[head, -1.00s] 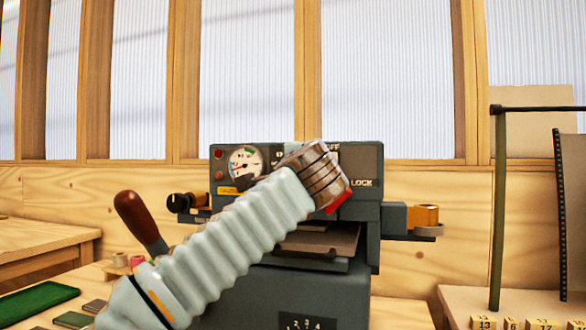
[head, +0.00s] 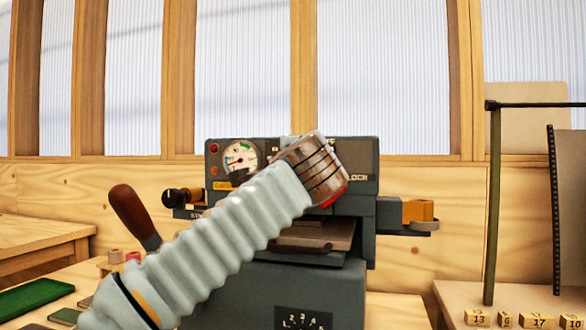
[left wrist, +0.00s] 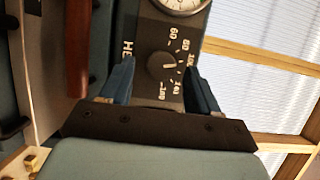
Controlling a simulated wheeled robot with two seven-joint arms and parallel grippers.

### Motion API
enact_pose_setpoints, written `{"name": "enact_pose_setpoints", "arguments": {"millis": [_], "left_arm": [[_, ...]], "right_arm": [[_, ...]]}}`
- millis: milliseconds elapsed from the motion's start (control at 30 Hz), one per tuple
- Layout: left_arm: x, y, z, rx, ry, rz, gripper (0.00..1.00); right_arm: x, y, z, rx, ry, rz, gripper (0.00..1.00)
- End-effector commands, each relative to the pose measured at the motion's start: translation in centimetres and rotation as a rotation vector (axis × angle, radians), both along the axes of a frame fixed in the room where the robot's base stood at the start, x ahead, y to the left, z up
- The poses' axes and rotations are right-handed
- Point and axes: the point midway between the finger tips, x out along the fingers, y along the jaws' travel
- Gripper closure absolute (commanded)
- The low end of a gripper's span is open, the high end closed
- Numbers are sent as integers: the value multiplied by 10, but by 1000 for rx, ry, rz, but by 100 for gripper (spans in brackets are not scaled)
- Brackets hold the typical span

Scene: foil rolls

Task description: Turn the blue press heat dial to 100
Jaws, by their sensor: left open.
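The blue-grey press (head: 300,285) stands ahead in the head view. Its heat dial (left wrist: 164,66) is a dark round knob on a panel in the left wrist view. Numbers such as 60, 80 and 140 ring the dial, and a small light mark shows on it. I cannot read its exact setting. My left gripper (left wrist: 160,76) is open, with one blue finger on each side of the dial. I cannot tell whether the fingers touch it. In the head view my left arm hides the dial and the gripper.
A pressure gauge (head: 240,158) sits on the press front, left of my wrist. A brown-handled lever (head: 131,212) rises at the left. An orange block (head: 418,211) rests on a side bracket at the right. Numbered wooden blocks (head: 537,320) and a dark stand (head: 493,210) are farther right.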

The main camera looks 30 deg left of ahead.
Motion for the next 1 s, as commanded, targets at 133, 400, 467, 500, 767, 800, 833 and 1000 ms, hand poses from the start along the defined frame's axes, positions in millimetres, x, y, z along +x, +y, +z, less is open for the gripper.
{"name": "enact_pose_setpoints", "arguments": {"millis": [133,400,467,500,767,800,833,1000], "left_arm": [[-28,-21,-2,0,-3,-5,39],[-79,-57,-1,0,-2,-2,39],[-86,-62,-1,-1,-1,-2,39],[-90,-65,-1,-1,-1,-1,39],[-99,-71,-1,0,0,1,39],[-99,-71,-1,0,0,1,39],[-99,-71,-1,0,0,1,39],[-99,-71,-1,0,0,1,39]], "right_arm": [[0,0,-10,-1,0,-1,57],[0,-1,-17,-2,0,-4,57],[0,-1,-17,-2,0,-4,57],[0,-1,-18,-2,0,-4,57],[0,-1,-18,-2,0,-4,57],[0,-1,-18,-2,0,-4,57],[0,-1,-18,-2,0,-4,57],[0,-1,-18,-2,0,-4,57]]}}
